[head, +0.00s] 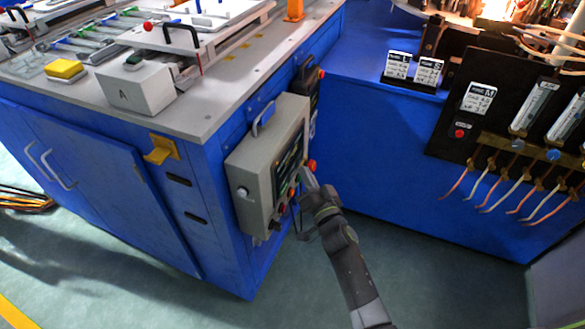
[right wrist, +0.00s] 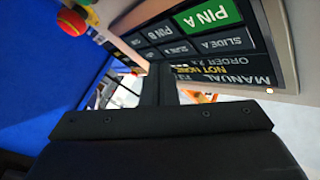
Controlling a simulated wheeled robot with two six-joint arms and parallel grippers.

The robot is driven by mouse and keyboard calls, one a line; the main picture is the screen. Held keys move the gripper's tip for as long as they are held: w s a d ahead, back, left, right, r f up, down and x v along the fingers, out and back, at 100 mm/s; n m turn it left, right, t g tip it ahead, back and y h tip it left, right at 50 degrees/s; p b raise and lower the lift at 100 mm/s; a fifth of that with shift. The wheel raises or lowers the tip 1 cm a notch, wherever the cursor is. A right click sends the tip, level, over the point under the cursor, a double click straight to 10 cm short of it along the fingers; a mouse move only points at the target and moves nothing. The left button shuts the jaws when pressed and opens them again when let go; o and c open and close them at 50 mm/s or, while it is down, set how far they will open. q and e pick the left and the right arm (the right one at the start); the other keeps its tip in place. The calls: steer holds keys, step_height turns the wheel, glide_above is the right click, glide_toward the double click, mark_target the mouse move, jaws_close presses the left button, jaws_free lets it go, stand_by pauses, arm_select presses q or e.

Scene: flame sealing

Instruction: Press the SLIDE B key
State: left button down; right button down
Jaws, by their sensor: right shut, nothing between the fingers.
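The grey control box (head: 262,170) hangs on the side of the blue bench. Its dark screen (head: 288,170) is seen at a slant. In the right wrist view the screen shows a green PIN A key (right wrist: 208,15), a dark SLIDE A key (right wrist: 213,43) and a PIN B key (right wrist: 158,33). A small dark key (right wrist: 177,49) beside SLIDE A appears to read SLIDE B. My right gripper (head: 308,178) is shut and empty, its tips close to the panel face by these keys. I cannot tell whether they touch it. My left gripper is out of view.
A red knob (head: 312,164) on the box is close beside my right gripper. A red button (right wrist: 70,21) on a yellow base shows in the wrist view. A white block marked A (head: 135,92) stands on the bench top. Open floor (head: 400,275) lies below.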

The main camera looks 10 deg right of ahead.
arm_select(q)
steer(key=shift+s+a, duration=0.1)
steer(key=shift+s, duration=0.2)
arm_select(e)
steer(key=shift+w+a, duration=0.1)
steer(key=shift+a, duration=0.05)
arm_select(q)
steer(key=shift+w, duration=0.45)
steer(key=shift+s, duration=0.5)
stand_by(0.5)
arm_select(e)
steer(key=shift+w+a, duration=0.1)
steer(key=shift+w+a, duration=0.15)
steer(key=shift+a, duration=0.1)
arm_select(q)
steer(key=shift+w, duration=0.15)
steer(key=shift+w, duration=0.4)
arm_select(e)
steer(key=shift+w+a, duration=0.1)
steer(key=shift+a, duration=0.05)
